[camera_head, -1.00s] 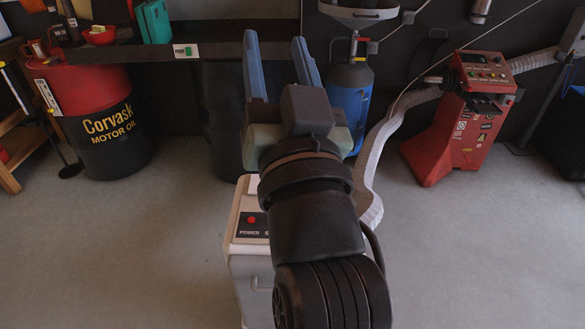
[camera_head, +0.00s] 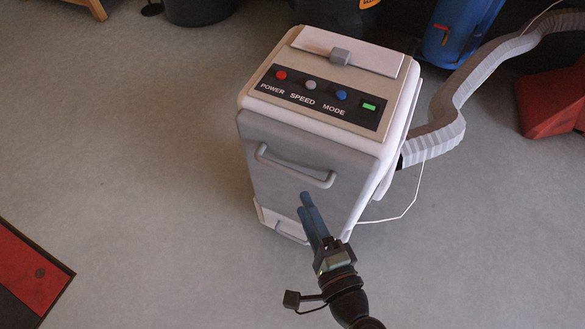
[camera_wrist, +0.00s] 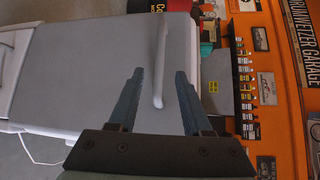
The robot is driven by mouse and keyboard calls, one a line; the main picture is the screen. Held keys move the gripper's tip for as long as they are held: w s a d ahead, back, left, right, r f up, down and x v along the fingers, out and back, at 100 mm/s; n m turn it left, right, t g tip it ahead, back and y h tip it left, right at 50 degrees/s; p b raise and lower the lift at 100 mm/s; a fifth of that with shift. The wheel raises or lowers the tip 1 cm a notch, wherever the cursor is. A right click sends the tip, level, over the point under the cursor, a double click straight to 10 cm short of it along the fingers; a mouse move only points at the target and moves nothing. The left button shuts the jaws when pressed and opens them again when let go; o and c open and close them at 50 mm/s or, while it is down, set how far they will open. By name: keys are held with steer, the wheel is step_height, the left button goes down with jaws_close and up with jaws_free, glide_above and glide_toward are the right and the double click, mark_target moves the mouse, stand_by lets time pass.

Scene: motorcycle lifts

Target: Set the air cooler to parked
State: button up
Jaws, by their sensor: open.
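The air cooler (camera_head: 300,177) is a white and grey box standing upright on the floor. Its top panel (camera_head: 318,96) has a red button labelled POWER, a grey one labelled SPEED, a blue one labelled MODE, and a lit green indicator. My gripper (camera_head: 304,202) is in front of the cooler, below the handle. Its blue fingers are open, and in the wrist view the handle's end appears between them (camera_wrist: 158,76).
A ribbed white hose (camera_head: 446,125) runs from the cooler's right side toward the back. A thin white cable (camera_head: 405,205) hangs beside it. A blue cylinder (camera_head: 455,35) and a red stand (camera_head: 553,103) are behind right. Floor at left is clear; a red and black platform (camera_head: 32,275) lies lower left.

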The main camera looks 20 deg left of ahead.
mark_target(288, 169)
steer(key=b+x, duration=0.1)
steer(key=x, duration=0.9)
steer(key=shift+w+a, duration=0.2)
steer(key=shift+w, duration=0.1)
jaws_close()
stand_by(0.9)
